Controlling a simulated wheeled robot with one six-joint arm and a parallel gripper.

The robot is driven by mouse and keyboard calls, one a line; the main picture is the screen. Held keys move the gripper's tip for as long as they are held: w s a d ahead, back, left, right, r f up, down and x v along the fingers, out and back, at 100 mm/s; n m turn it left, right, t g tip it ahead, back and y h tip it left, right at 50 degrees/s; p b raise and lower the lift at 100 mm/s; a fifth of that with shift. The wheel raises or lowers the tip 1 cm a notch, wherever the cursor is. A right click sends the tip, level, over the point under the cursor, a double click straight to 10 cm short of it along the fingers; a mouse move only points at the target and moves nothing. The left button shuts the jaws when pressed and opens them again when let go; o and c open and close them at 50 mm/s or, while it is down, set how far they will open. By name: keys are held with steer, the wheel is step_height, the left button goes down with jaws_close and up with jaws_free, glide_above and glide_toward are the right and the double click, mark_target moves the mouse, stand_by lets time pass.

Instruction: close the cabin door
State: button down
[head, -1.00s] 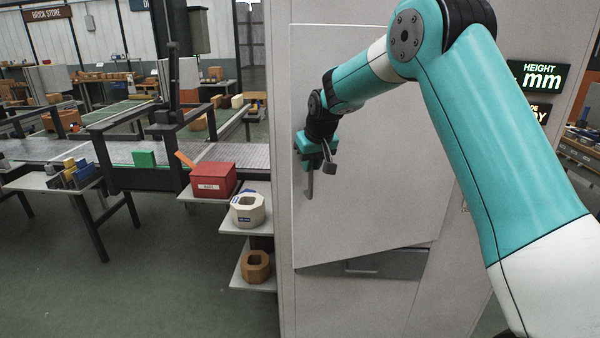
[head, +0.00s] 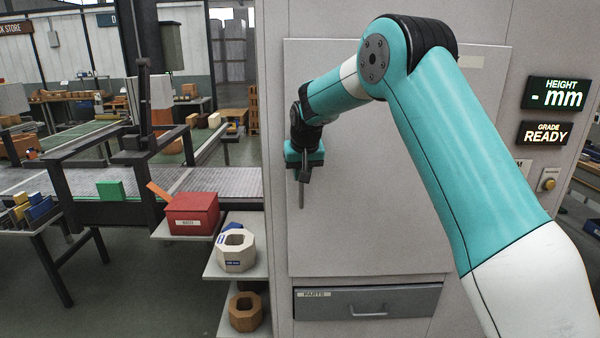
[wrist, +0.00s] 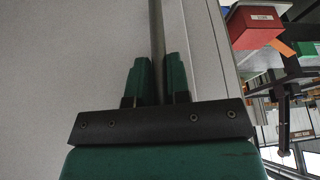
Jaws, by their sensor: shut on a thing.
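The cabin door (head: 390,180) is a large pale grey panel on the front of the cabin. It looks flush or nearly flush with the cabin face; a small gap cannot be ruled out. Its thin vertical bar handle (head: 301,193) is near the left edge. My gripper (head: 303,172) is at this handle, partly hidden by its own body. In the wrist view, the two green fingers of my gripper (wrist: 156,80) stand on both sides of the grey handle bar (wrist: 156,35), shut on it.
A drawer marked PARTS (head: 368,302) is below the door. A red box (head: 191,213), a white octagonal ring (head: 236,251) and a brown ring (head: 245,312) sit on shelves at the left. Lit signs (head: 556,94) and a yellow button (head: 549,183) are at the right.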

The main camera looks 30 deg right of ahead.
steer(key=shift+w+d+r, duration=0.25)
steer(key=c, duration=1.2)
jaws_free()
steer(key=shift+w+f, duration=0.1)
steer(key=shift+w, duration=0.05)
steer(key=shift+o, duration=0.4)
steer(key=shift+f, duration=0.1)
steer(key=shift+a, duration=0.15)
steer(key=b+v, duration=0.4)
steer(key=v, duration=1.3)
steer(key=shift+s, duration=0.2)
steer(key=shift+a, duration=0.15)
steer(key=s+a+f+n+g+y+b, duration=0.1)
steer(key=s+a+f+n, duration=0.2)
steer(key=s, duration=0.9)
steer(key=s+a+f+n+g+y+b, duration=0.1)
steer(key=s+a+f+n, duration=0.3)
steer(key=s+a+f, duration=0.5)
steer(key=s+a+f+n+g+y+b, duration=0.2)
steer(key=s+a+f, duration=0.4)
steer(key=s, duration=0.9)
steer(key=shift+a+f+n+y, duration=0.35)
steer(key=shift+a+n+y, duration=0.45)
steer(key=shift+a, duration=0.4)
